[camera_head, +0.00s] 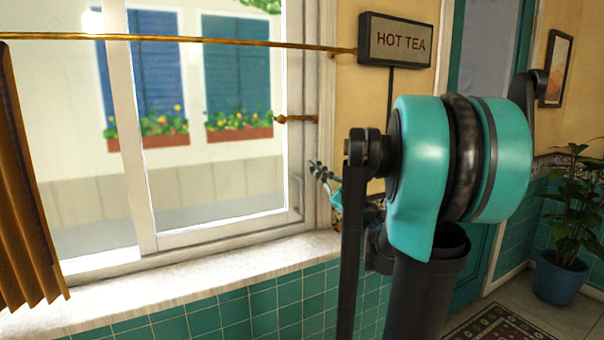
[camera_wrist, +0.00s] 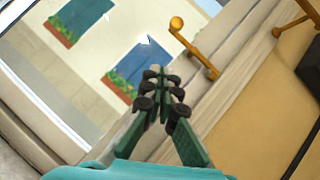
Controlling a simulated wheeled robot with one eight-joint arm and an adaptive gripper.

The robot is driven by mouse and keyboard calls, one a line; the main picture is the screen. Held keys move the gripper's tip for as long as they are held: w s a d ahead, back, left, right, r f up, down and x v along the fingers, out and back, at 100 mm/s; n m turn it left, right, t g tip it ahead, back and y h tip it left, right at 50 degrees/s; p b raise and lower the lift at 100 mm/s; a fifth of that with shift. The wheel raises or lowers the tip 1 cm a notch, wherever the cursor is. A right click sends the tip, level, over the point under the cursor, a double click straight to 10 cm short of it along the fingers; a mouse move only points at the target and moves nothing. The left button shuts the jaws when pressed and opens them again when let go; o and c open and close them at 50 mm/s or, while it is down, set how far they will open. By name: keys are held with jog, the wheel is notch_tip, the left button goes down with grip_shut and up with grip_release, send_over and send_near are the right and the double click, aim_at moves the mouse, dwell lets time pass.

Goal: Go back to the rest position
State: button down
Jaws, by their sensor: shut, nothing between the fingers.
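My gripper (camera_wrist: 160,72) is shut and empty in the wrist view, its dark green fingers together, facing the window and its frame. In the head view, my teal and black arm fills the right middle, and a small part that may be my gripper (camera_head: 325,175) shows just left of it, in front of the window's right edge. Most of the gripper is hidden behind the arm there. No samovar or teapot shows in either view.
The window (camera_head: 190,235) has a pale sill (camera_head: 180,285) above teal tiles. A brass rod (camera_head: 200,40) crosses it, with a brown curtain (camera_head: 25,200) at left. A "HOT TEA" sign (camera_head: 397,41) hangs on the wall. A potted plant (camera_head: 560,275) stands on the floor at right.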

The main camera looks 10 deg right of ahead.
jog(key=s+a+f+n+g+h, duration=0.2)
jog(key=s+a+f+n+g, duration=0.15)
jog(key=f, duration=0.45)
jog(key=s+a+f+n+g+h, duration=0.1)
jog(key=s+a+f+n+g, duration=0.3)
jog(key=f, duration=0.5)
jog(key=s+a+f+n+g+h, duration=0.25)
jog(key=a+f+n, duration=0.2)
jog(key=f, duration=0.35)
jog(key=s+d+f+n+g+h, duration=0.4)
jog(key=s+d+f+n+h, duration=0.4)
jog(key=s+d+f, duration=0.4)
notch_tip(320, 180, down, 3)
jog(key=shift+d+f+h, duration=0.2)
jog(key=shift+d+h, duration=0.45)
jog(key=shift+h, duration=0.2)
